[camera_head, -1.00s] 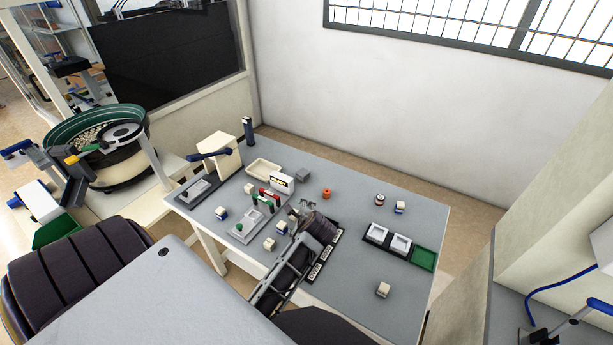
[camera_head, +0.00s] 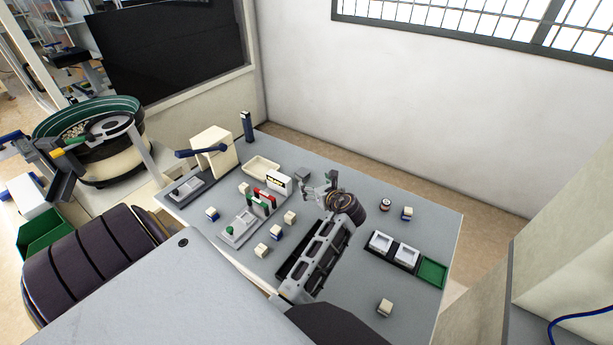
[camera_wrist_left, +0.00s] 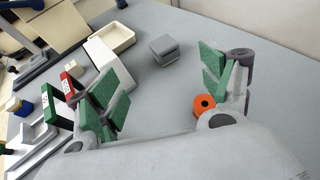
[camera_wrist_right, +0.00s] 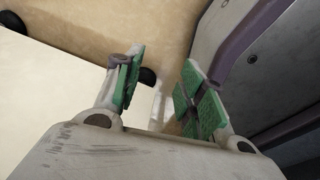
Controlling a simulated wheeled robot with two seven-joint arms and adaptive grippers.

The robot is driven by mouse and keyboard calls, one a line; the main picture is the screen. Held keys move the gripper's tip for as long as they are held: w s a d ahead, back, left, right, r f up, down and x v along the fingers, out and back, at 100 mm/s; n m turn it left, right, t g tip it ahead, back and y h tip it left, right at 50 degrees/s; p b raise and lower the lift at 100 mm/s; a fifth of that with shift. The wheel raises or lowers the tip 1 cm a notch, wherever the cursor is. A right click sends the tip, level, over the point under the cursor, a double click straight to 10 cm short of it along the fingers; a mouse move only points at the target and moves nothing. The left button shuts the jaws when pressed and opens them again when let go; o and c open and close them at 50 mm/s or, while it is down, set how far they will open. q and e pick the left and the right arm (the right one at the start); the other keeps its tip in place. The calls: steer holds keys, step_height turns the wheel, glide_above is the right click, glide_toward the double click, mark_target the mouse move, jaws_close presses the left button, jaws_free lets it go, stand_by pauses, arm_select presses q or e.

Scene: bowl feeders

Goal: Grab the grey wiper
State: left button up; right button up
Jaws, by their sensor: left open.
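A small grey block (camera_head: 302,174), which seems to be the grey wiper, lies on the table behind the white box. In the left wrist view the grey block (camera_wrist_left: 165,50) sits beyond the fingertips, roughly between the two fingers, and nothing touches it. My left gripper (camera_head: 320,187) is open and empty above the table, to the right of and nearer than the block. Its green-padded fingers (camera_wrist_left: 165,85) are spread wide in its wrist view. My right gripper (camera_wrist_right: 160,92) is open and empty; its wrist view shows no task object.
An orange ring-shaped part (camera_wrist_left: 203,104) lies near the left gripper's right finger. A cream tray (camera_head: 262,166) and a white box (camera_head: 279,182) stand left of the block. Small blocks and a green tray (camera_head: 432,272) are elsewhere on the table (camera_head: 350,310).

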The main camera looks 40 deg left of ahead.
mark_target(304, 173)
arm_select(q)
steer(key=shift+w, duration=0.35)
steer(key=shift+w+a, duration=0.15)
steer(key=shift+a, duration=0.25)
steer(key=b+x, duration=0.1)
steer(key=x, duration=0.6)
steer(key=shift+w+a+f, duration=0.1)
steer(key=shift+a+f, duration=0.05)
steer(key=shift+a, duration=0.15)
steer(key=shift+w+a+f, duration=0.15)
steer(key=shift+a+f, duration=0.1)
steer(key=shift+a, duration=0.05)
steer(key=x, duration=0.3)
steer(key=shift+w+f+b, duration=0.15)
steer(key=shift+f+b, duration=0.15)
steer(key=shift+b, duration=0.1)
steer(key=shift+w+a+f, duration=0.15)
steer(key=shift+a+f, duration=0.05)
steer(key=shift+a, duration=0.25)
steer(key=shift+c, duration=0.4)
steer(key=c, duration=1.3)
arm_select(e)
steer(key=shift+t, duration=0.3)
steer(key=w, duration=0.1)
steer(key=w+a, duration=0.1)
steer(key=w, duration=0.2)
steer(key=shift+w+a+f, duration=0.15)
steer(key=shift+a+f, duration=0.05)
steer(key=shift+a, duration=0.05)
